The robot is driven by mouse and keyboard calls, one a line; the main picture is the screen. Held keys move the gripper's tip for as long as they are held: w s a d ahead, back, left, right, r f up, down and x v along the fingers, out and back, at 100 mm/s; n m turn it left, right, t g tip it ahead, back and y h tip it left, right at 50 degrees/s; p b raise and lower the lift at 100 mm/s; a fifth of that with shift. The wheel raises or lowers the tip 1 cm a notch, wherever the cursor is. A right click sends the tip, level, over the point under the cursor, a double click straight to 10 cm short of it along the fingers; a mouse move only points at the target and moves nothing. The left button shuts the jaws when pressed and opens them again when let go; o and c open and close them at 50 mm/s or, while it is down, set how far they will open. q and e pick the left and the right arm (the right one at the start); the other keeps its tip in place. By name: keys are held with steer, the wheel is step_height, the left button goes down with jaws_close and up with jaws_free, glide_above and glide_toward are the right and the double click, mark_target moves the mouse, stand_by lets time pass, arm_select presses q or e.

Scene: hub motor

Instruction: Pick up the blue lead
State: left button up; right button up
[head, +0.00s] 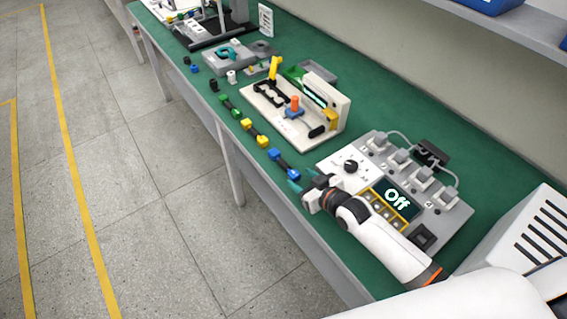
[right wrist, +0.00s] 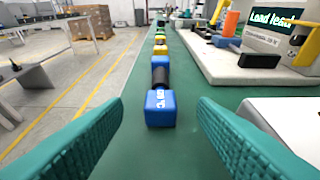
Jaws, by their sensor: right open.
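The blue lead (head: 284,162) lies on the green bench top near its front edge, with blue ends and a dark middle. In the right wrist view the blue lead (right wrist: 160,106) lies straight ahead, between the two teal fingers and beyond their tips. My right gripper (head: 302,182) is open and empty just short of the lead's near end; its fingers also show in the right wrist view (right wrist: 160,115). A yellow lead (head: 254,132) and a green lead (head: 230,106) lie in line beyond the blue one. My left gripper is not in view.
A white test fixture (head: 290,115) with a display stands right of the leads. A grey control panel (head: 440,208) reading "Off" lies beside my right arm. The bench's front edge (head: 240,148) runs close along the leads, with open floor beyond.

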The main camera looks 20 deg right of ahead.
mark_target(293, 172)
steer(key=shift+w+a, duration=0.2)
steer(key=shift+w, duration=0.45)
steer(key=x, duration=0.3)
steer(key=shift+w+a+f+p, duration=0.1)
steer(key=shift+w+a+p, duration=0.05)
steer(key=shift+w+p, duration=0.2)
steer(key=shift+w+a+f, duration=0.1)
steer(key=shift+w+f, duration=0.05)
steer(key=shift+w, duration=0.1)
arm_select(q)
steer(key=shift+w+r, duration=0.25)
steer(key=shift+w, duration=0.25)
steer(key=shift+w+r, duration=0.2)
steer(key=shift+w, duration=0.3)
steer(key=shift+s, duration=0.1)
arm_select(e)
steer(key=shift+c, duration=1.4)
steer(key=c, duration=0.8)
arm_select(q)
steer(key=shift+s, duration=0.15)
arm_select(e)
steer(key=shift+r, duration=5.05)
